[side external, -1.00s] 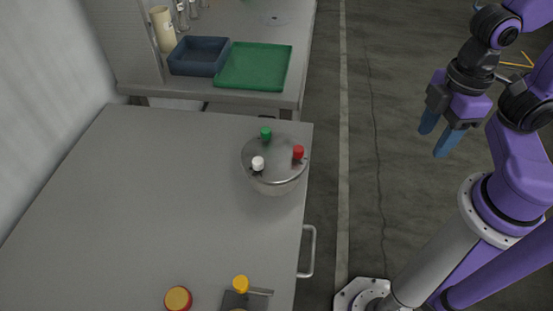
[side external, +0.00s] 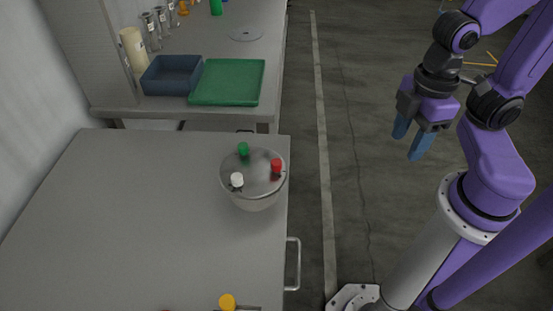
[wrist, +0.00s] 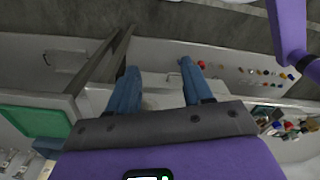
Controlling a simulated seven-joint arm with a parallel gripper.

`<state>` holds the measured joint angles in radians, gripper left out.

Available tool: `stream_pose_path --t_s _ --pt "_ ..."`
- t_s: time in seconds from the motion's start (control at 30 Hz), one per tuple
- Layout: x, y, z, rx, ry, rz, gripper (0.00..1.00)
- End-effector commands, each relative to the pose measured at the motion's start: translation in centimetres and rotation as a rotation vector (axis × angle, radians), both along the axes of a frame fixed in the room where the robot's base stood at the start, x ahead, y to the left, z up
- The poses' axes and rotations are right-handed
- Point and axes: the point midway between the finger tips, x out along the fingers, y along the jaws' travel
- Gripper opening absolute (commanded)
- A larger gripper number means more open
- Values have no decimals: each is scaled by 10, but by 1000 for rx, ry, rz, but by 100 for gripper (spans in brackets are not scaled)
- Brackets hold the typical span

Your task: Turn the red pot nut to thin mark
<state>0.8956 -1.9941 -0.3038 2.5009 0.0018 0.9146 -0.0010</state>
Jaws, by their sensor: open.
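A round metal pot (side external: 255,199) stands near the right edge of the grey table. Its lid carries three coloured nuts: the red pot nut (side external: 276,166) on the right, a green one (side external: 243,149) at the back and a white one (side external: 237,180) at the front left. Small dark marks by the nuts are too small to tell thin from thick. My gripper (side external: 408,142) is open and empty, well to the right of the pot, over the floor. In the wrist view my gripper's blue fingers (wrist: 156,76) are apart with nothing between them; I cannot make out the pot there.
A second bench behind holds a blue tray (side external: 172,75), a green tray (side external: 228,82) and several bottles. A yellow-topped item (side external: 227,302) is at the table's front edge. A handle (side external: 293,264) sticks out on the table's right side. The table's left is clear.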

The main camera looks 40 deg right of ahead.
Motion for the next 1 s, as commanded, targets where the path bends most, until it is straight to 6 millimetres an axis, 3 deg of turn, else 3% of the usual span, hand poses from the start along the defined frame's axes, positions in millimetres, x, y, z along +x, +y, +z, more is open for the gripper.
stream_pose_path --t_s 0.17,0.7,1.0 --pt "18 16 8 -1 -2 29 50" --pt "141 122 62 -22 2 264 50" --pt "183 155 78 -29 6 354 50"
